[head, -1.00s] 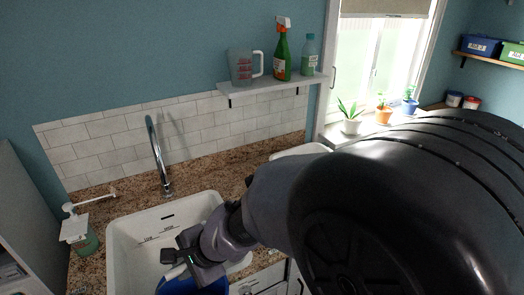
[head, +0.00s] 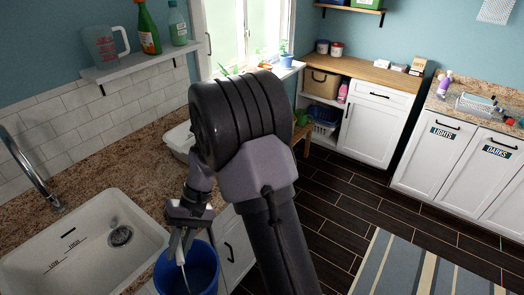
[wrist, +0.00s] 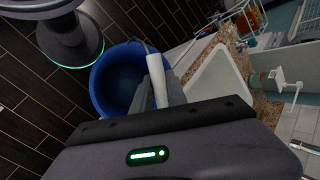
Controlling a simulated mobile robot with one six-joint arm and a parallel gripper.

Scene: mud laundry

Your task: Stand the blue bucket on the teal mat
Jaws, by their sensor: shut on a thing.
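The blue bucket (head: 203,268) hangs beneath my gripper (head: 184,232) in the head view, in front of the counter edge beside the sink. My gripper is shut on the bucket's handle, whose white grip shows between the fingers. In the wrist view the blue bucket (wrist: 103,75) hangs open side up over the dark floor, and my gripper (wrist: 158,92) holds the white grip. The bucket's inside looks empty. I see no teal mat in these frames; a striped blue-grey rug (head: 415,268) lies on the floor at the lower right.
The white sink (head: 80,245) is at the left in the granite counter (head: 100,185). Cabinets (head: 450,160) labelled LIGHTS and DARKS stand at the right. A wooden-topped cabinet (head: 375,115) stands at the back. The dark plank floor (head: 350,200) is mostly free.

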